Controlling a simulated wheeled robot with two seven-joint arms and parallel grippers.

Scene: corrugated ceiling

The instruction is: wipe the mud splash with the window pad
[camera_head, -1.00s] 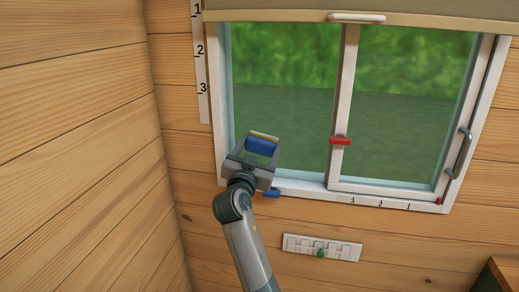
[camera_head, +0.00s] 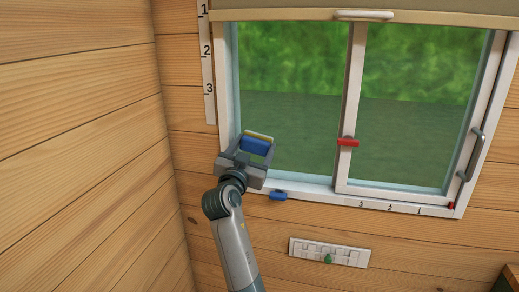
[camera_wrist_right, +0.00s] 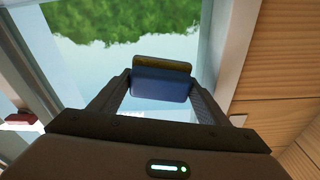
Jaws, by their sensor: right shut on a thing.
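The window pad (camera_head: 256,146) is a blue block with a yellow strip along its far edge. My right gripper (camera_head: 255,151) is shut on it, in front of the lower left of the left window pane (camera_head: 290,110). In the right wrist view, the pad (camera_wrist_right: 160,86) sits between the two fingers at their tips, with its yellow strip away from me. I cannot tell whether the pad touches the glass. No mud splash can be made out on the panes; the pad and gripper hide a small patch of glass. My left gripper is not in view.
The white window frame (camera_head: 228,90) is close left of the gripper. A blue catch (camera_head: 278,195) is on the lower frame, a red one (camera_head: 347,142) on the middle post. A blind (camera_head: 300,14) hangs above. A slotted white plate (camera_head: 328,253) is on the wall below.

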